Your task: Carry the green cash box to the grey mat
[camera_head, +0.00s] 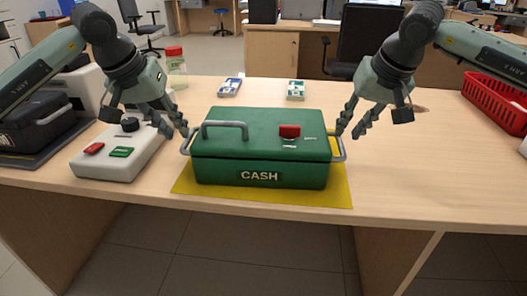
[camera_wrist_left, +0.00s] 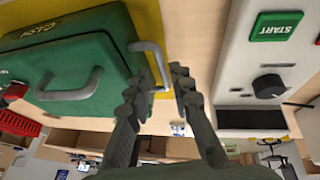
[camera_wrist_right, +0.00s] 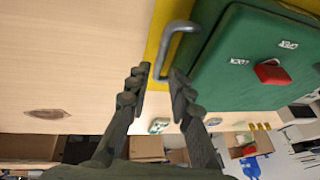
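The green cash box (camera_head: 262,165) stands upright and closed on a yellow mat (camera_head: 345,193) near the counter's front edge. It has a grey top handle, a red latch and a grey side handle at each end. My left gripper (camera_head: 175,133) is open and empty by the left side handle (camera_wrist_left: 157,70). My right gripper (camera_head: 349,131) is open and empty by the right side handle (camera_wrist_right: 174,42). I cannot tell whether the fingertips touch the handles. A dark grey mat (camera_head: 48,156) shows at the far left, partly covered by a black case.
A white device (camera_head: 118,165) with red and green buttons stands between the black case (camera_head: 32,120) and the cash box. A red basket (camera_head: 495,100) is at the far right. Small banknote bundles (camera_head: 296,90) and a red-lidded jar (camera_head: 175,70) stand behind.

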